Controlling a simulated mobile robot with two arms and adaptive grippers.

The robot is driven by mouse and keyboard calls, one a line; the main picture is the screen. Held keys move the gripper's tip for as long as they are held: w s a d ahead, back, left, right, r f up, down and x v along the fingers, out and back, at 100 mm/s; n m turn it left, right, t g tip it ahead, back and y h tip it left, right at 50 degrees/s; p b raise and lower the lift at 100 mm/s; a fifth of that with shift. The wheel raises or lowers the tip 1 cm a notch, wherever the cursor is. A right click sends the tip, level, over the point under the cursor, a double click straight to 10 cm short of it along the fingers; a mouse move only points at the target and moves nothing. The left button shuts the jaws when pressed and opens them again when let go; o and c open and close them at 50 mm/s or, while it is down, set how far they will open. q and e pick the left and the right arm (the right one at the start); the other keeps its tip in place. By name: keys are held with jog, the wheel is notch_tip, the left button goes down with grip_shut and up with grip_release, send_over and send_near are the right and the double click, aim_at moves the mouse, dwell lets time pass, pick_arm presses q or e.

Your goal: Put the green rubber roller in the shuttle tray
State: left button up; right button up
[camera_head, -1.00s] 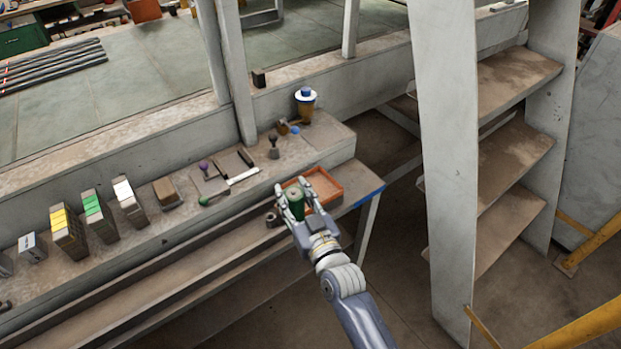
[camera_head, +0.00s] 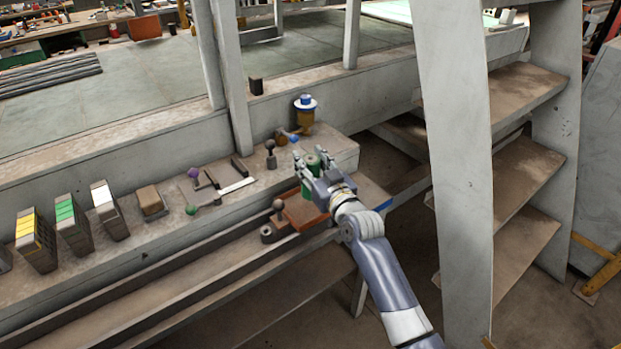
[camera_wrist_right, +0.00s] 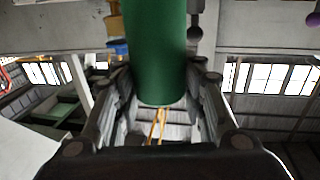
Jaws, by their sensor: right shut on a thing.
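My right gripper (camera_head: 312,168) is shut on the green rubber roller (camera_head: 307,186), which stands roughly upright between its fingers. In the right wrist view the roller (camera_wrist_right: 155,50) fills the upper middle, with the fingers on both sides of it. The orange-brown shuttle tray (camera_head: 305,213) sits on the lower ledge at the front of the bench, below the gripper. The gripper and roller cover the tray's far part in the head view. Whether the roller touches the tray cannot be told. My left gripper is not in view.
A knobbed grey piece (camera_head: 278,208) and a small dark ring (camera_head: 267,234) are at the tray's left side. A blue-topped brown bottle (camera_head: 305,112) stands behind. Several tools and coloured-label blocks (camera_head: 72,224) line the bench to the left. A tall grey post (camera_head: 455,150) stands to the right.

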aim_at(315, 178)
notch_tip(315, 178, down, 3)
jog(key=b, duration=0.3)
jog(key=shift+f, duration=0.2)
jog(key=shift+r, duration=0.15)
jog(key=o, duration=1.4)
jog(key=shift+f, duration=0.25)
jog(key=shift+s, duration=0.1)
jog(key=shift+r, duration=0.1)
jog(key=shift+s, duration=0.1)
jog(key=v, duration=1.1)
jog(key=shift+s+d+r, duration=0.15)
jog(key=shift+s+d, duration=0.05)
jog(key=shift+s, duration=0.15)
